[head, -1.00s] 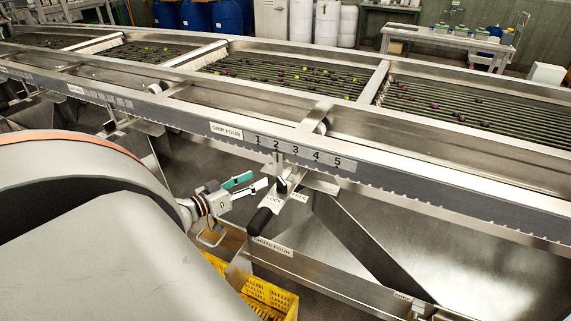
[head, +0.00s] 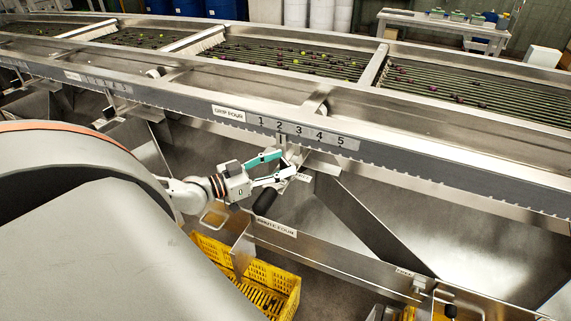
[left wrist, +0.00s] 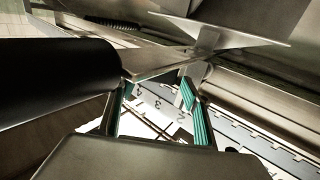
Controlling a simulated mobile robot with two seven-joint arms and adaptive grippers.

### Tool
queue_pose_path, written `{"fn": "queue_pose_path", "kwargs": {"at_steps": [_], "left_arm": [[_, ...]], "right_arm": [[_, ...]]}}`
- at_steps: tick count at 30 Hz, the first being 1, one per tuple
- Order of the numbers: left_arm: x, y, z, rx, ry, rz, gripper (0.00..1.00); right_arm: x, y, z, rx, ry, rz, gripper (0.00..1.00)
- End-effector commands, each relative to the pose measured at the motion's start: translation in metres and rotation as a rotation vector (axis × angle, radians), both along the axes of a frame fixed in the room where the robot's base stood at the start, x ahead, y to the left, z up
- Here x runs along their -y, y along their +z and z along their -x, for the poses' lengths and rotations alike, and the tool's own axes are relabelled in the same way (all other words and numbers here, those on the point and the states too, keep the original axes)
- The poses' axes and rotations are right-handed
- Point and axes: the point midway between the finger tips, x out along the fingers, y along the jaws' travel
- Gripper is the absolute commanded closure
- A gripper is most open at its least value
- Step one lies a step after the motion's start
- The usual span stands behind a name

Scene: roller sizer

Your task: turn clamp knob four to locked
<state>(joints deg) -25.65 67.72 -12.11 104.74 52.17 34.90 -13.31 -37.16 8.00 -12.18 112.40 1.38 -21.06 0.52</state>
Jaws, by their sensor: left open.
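The clamp knob four sits on a small bracket below the grip four scale (head: 300,132). In the head view it is largely hidden by my left gripper (head: 284,166), so its pointer cannot be read. Part of its label plate (head: 304,177) shows to the right of the fingers. My left gripper is open, with its fingertips at the knob; contact cannot be told. In the left wrist view the two green-lined fingers (left wrist: 160,95) stand apart, with a metal bracket piece (left wrist: 185,92) near the right finger. My right gripper is not in view.
A black handle (head: 265,202) hangs just below my left gripper and fills the left of the wrist view (left wrist: 60,80). The chute four rail (head: 278,227) runs below. A yellow crate (head: 286,287) stands underneath. The toothed machine rail (head: 400,168) runs close above.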

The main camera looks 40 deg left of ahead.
Motion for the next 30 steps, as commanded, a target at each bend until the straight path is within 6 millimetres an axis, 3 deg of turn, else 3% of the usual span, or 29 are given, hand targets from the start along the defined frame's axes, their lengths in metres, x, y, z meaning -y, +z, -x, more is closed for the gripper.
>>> {"fn": "queue_pose_path", "kwargs": {"at_steps": [7, 18, 23, 30], "left_arm": [[0.005, 0.0, -0.016, 0.0, 0.0, 0.0, 0.51], [0.006, 0.0, -0.019, -0.001, 0.0, 0.001, 0.51], [0.006, 0.0, -0.019, -0.001, 0.0, 0.001, 0.91], [0.006, 0.0, -0.019, -0.002, -0.006, -0.001, 0.91]], "right_arm": [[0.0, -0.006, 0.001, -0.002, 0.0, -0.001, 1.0], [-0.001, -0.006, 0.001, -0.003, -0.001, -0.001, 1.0], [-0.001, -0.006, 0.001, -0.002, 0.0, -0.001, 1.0], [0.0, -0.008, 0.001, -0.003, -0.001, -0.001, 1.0]]}}
